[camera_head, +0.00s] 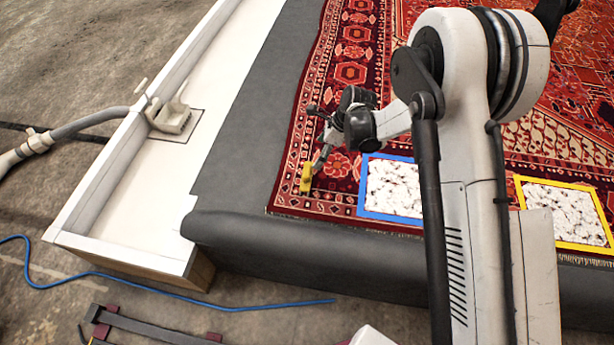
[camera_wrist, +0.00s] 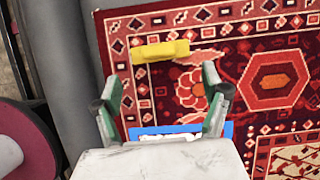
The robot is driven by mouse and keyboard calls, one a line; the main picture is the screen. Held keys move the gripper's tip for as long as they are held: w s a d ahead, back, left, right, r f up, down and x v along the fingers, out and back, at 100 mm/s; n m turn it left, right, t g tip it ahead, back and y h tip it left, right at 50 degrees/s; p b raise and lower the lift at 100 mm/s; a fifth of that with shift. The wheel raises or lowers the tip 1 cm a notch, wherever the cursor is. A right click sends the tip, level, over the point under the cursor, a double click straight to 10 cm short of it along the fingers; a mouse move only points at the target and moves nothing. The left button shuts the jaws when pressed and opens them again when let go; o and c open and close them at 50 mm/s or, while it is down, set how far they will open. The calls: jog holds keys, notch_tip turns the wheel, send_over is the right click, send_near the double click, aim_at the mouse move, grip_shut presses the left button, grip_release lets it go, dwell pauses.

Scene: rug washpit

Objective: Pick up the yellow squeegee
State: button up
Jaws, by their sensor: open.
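The yellow squeegee (camera_head: 306,178) lies on the patterned red rug (camera_head: 351,73), near the rug's left border and front edge. In the wrist view the squeegee (camera_wrist: 160,51) lies crosswise, just beyond the fingertips and roughly centred between them. My gripper (camera_head: 322,157) is close to the squeegee in the head view, at its upper right. In the wrist view my gripper (camera_wrist: 160,82) has its two green-and-grey fingers spread wide, with nothing between them. I cannot tell how high the fingertips are above the rug.
A blue-framed speckled panel (camera_head: 393,189) lies on the rug just right of the squeegee. A yellow-framed panel (camera_head: 564,213) lies farther right. A grey padded border (camera_head: 250,140) and a white trough (camera_head: 160,180) run along the left. A blue hose (camera_head: 130,279) crosses the floor in front.

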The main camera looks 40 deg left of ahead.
aim_at(308, 170)
jog(key=b+x, duration=0.1)
jog(key=x, duration=0.6)
jog(key=shift+f+b, duration=0.1)
jog(key=shift+b, duration=0.3)
jog(key=shift+b+x, duration=1.35)
jog(key=shift+x, duration=1.35)
jog(key=shift+s+d, duration=0.1)
jog(key=shift+d, duration=0.05)
jog(key=c, duration=1.4)
